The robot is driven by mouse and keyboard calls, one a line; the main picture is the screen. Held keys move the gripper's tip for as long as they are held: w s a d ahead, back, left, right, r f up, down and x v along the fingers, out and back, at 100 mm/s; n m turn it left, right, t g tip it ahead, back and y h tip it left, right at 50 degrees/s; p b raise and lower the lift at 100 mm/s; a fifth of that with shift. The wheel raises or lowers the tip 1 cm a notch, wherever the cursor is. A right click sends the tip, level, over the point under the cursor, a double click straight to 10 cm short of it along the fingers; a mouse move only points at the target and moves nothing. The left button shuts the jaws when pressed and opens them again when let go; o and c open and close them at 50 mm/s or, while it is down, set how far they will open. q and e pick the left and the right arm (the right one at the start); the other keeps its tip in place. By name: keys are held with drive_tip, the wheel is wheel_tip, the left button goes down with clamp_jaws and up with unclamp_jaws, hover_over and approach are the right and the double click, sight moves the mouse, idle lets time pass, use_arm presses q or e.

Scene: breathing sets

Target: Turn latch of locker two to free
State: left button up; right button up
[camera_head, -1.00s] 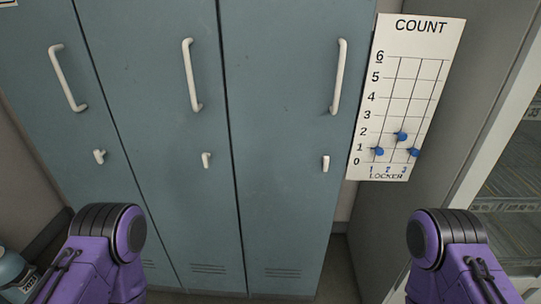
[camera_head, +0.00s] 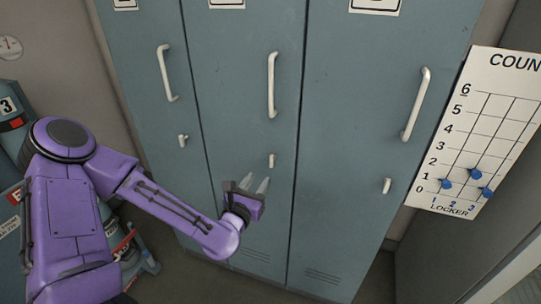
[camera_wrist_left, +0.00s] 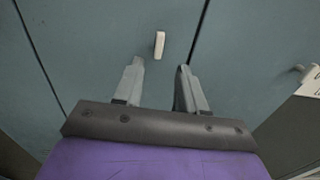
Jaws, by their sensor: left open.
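The middle locker door (camera_head: 245,60) bears a long white handle (camera_head: 271,85) and below it a small pale latch (camera_head: 271,160) that looks about upright. Its number label is cut off at the top, so I cannot read it. My left gripper (camera_head: 255,182) is open and empty, just below and slightly left of that latch, apart from it. In the left wrist view the latch (camera_wrist_left: 159,45) stands just beyond the gap between the two fingertips (camera_wrist_left: 160,65). My right gripper is not in view.
The left door has its own latch (camera_head: 183,140), as does the right door (camera_head: 387,186). A count board (camera_head: 480,130) with blue markers hangs at the right. Blue and red equipment (camera_head: 12,130) stands at the far left. The space before the right door is clear.

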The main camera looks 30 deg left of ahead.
sight(271, 159)
use_arm(q)
drive_tip(key=p+x, duration=0.1)
drive_tip(key=x, duration=0.9)
drive_tip(key=shift+w+a+r, duration=0.15)
drive_tip(key=shift+w, duration=0.2)
clamp_jaws()
